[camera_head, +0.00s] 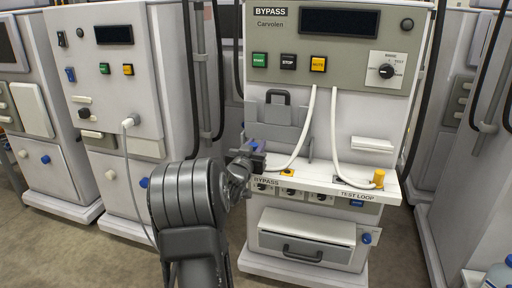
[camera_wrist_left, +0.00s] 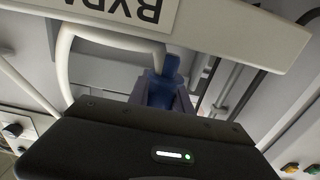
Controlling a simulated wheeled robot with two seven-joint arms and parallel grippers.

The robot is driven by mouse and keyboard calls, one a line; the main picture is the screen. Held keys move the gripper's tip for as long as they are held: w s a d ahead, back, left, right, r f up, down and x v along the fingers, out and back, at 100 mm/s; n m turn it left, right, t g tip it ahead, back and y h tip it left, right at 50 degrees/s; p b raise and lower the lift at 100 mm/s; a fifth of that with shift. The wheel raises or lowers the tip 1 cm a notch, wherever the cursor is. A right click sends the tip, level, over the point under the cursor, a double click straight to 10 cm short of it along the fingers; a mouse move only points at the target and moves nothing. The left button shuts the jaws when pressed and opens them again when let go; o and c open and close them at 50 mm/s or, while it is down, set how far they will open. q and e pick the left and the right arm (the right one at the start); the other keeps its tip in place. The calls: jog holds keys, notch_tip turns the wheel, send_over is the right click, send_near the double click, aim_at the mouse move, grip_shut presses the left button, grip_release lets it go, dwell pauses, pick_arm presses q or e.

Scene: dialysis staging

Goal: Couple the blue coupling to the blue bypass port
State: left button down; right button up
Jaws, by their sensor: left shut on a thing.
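My left gripper (camera_head: 256,154) is at the left end of the white ledge on the BYPASS machine. It is shut on the blue coupling (camera_head: 253,146), which has a white hose (camera_head: 300,145) running from it. In the left wrist view the blue coupling (camera_wrist_left: 165,82) sits between the fingers, close to the ledge edge with the upside-down BYPASS label (camera_wrist_left: 125,10). I cannot make out the blue bypass port; the gripper and ledge may hide it, and I cannot tell whether the coupling touches it. My right gripper is not in view.
A second white hose (camera_head: 336,135) runs to a yellow coupling (camera_head: 379,177) at the right end of the ledge (camera_head: 335,184). An orange piece (camera_head: 287,173) lies on the ledge near the gripper. A drawer (camera_head: 305,236) is below. Another machine (camera_head: 125,75) stands at left.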

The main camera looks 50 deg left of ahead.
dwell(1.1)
pick_arm(q)
jog(key=shift+s+f+b, duration=0.1)
jog(key=shift+f+b, duration=0.4)
jog(key=shift+b, duration=0.4)
